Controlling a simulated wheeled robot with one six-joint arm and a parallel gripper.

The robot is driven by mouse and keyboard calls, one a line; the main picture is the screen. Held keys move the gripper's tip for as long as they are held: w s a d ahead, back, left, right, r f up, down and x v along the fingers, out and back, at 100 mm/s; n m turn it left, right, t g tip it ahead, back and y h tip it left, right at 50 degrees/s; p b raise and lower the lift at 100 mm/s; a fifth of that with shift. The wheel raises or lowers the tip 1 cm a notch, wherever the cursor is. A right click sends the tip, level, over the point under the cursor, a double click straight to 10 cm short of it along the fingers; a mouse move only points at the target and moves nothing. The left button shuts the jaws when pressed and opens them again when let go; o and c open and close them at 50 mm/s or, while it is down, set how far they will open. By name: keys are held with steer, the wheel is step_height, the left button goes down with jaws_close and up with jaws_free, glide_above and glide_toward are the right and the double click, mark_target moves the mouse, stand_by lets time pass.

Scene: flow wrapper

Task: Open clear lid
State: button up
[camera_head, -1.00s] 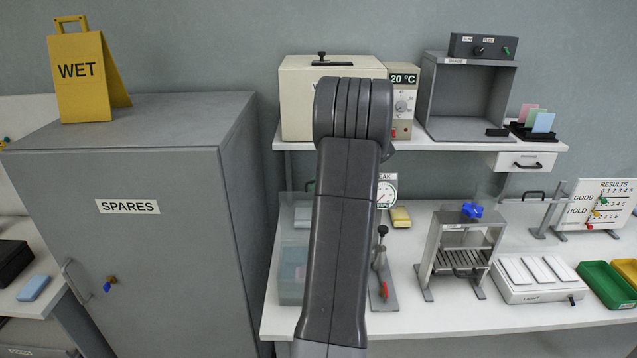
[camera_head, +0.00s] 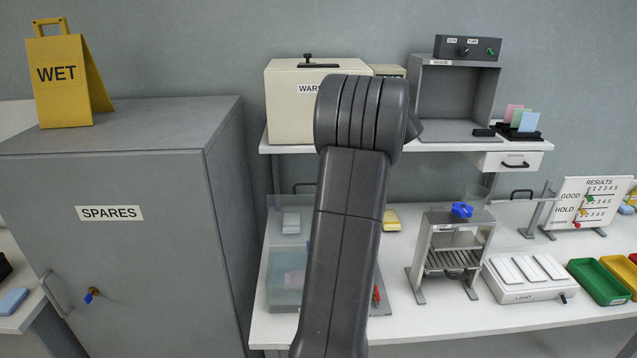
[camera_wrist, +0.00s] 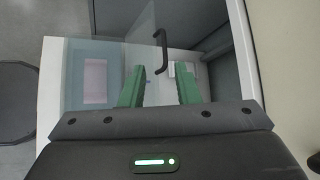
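A clear bluish box (camera_head: 284,295) stands at the left end of the white bench in the head view, with something pinkish inside. A clear pane (camera_head: 282,212) rises behind it, with a dark handle (camera_head: 303,186) near its top edge; I cannot tell surely whether this pane is the lid. The wrist view shows the pink patch (camera_wrist: 95,80) through clear material and a black handle (camera_wrist: 161,50) beyond my gripper (camera_wrist: 159,82). My gripper's green fingers are apart with nothing between them. My arm hides the gripper in the head view.
The grey SPARES cabinet (camera_head: 118,245) stands close left of the bench. A shelf above the bench carries a cream box (camera_head: 292,110). A yellow block (camera_head: 391,221), a grey metal stand (camera_head: 432,245) and a white light box (camera_head: 524,283) are further right.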

mark_target(305, 195)
steer(key=shift+v, duration=1.5)
steer(key=shift+a, duration=0.1)
steer(key=p+x, duration=0.2)
steer(key=x, duration=1.2)
steer(key=shift+p, duration=0.35)
steer(key=shift+s+f, duration=0.1)
steer(key=shift+f, duration=0.05)
